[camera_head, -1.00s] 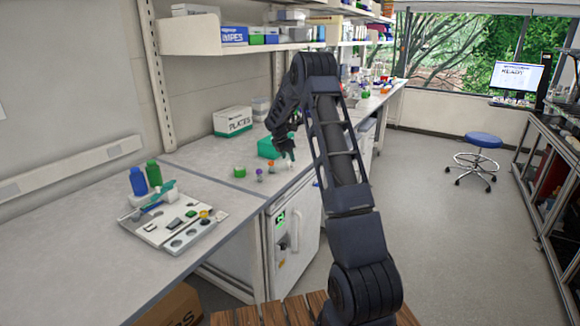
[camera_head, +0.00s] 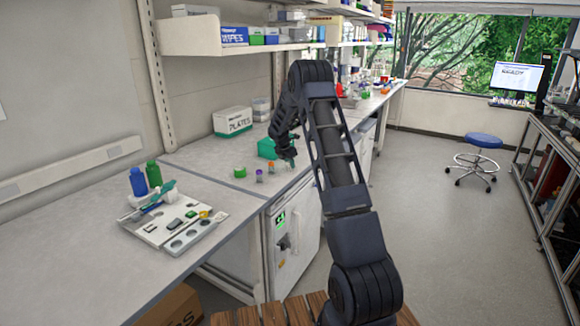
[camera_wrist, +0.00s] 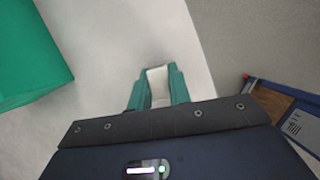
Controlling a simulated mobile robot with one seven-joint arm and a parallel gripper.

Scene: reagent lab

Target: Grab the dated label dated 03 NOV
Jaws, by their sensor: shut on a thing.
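My gripper (camera_head: 289,161) is over the bench near its front edge, beside a green box (camera_head: 266,148). In the wrist view its two teal fingers (camera_wrist: 157,84) are closed on a small white piece (camera_wrist: 157,80), which looks like a label. No date can be read on it. The fingers hide its sides, and in the head view it is too small to make out. The green box fills the left of the wrist view (camera_wrist: 30,55), apart from the fingers.
Small vials (camera_head: 259,175) and a green roll-like item (camera_head: 240,171) stand left of my gripper. A white PLATES box (camera_head: 233,121) is behind. A grey tray (camera_head: 170,222) and two bottles (camera_head: 138,182) are farther left. The bench edge drops to the floor on the right.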

